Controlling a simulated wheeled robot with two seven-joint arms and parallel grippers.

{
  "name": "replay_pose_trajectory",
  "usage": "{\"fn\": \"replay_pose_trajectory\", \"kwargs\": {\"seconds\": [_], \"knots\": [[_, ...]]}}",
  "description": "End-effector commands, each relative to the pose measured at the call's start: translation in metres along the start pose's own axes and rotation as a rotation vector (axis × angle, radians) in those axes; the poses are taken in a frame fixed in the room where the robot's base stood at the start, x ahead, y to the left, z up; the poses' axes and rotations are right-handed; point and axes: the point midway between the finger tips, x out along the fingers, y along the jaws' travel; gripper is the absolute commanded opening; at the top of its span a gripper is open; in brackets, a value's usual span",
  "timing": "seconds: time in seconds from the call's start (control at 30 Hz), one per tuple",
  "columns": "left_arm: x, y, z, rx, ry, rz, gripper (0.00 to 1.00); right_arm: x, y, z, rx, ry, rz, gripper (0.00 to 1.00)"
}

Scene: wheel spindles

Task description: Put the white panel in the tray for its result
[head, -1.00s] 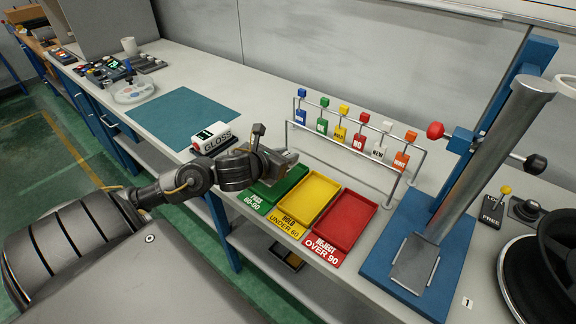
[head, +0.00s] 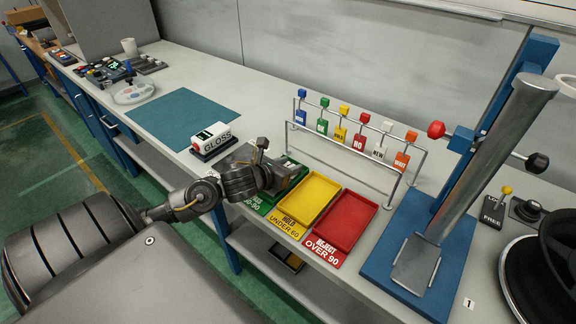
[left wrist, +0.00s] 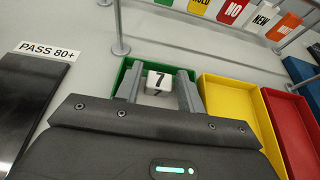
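In the left wrist view, a white block marked 7, taken as the white panel (left wrist: 158,80), stands between the two fingers of my left gripper (left wrist: 160,76). Panel and fingertips are over or in the green tray (left wrist: 122,72); whether the panel touches the tray floor is hidden. In the head view, my left gripper (head: 292,175) covers much of the green tray, labelled with a range ending in 90 (head: 262,202). Beside it are the yellow HOLD UNDER 60 tray (head: 308,202) and the red REJECT OVER 90 tray (head: 345,225). My right gripper is not in view.
A gloss meter (head: 214,139) stands left of the trays, near a teal mat (head: 180,115). A rack with several coloured tags (head: 360,140) stands behind the trays. A blue press-like stand (head: 420,250) is at right. The left wrist view shows a PASS 80+ label (left wrist: 52,50) on the bench.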

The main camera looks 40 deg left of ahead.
Motion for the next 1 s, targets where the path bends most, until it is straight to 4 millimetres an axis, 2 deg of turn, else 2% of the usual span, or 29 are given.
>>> {"fn": "replay_pose_trajectory", "kwargs": {"seconds": [0.07, 0.47, 0.57, 0.73, 0.9, 0.93, 1.0], "knots": [[0.000, 0.000, 0.000, 0.000, 0.000, 0.000, 0.49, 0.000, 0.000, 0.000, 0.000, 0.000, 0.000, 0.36], [-0.005, 0.000, 0.002, 0.001, 0.001, 0.000, 0.49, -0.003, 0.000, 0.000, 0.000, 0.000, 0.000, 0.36], [-0.020, 0.000, 0.000, 0.004, 0.003, 0.000, 0.49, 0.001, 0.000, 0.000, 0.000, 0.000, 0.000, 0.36], [-0.060, 0.000, -0.001, 0.006, 0.003, -0.002, 0.49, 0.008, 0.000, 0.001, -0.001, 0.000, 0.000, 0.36], [-0.095, -0.001, 0.001, 0.002, 0.004, -0.002, 0.49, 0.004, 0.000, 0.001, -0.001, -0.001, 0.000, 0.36], [-0.100, -0.001, 0.007, -0.008, 0.005, -0.002, 0.49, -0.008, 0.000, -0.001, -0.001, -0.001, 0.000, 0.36], [-0.106, -0.001, 0.008, -0.010, 0.005, -0.004, 0.49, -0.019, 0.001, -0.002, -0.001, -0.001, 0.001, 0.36]]}}
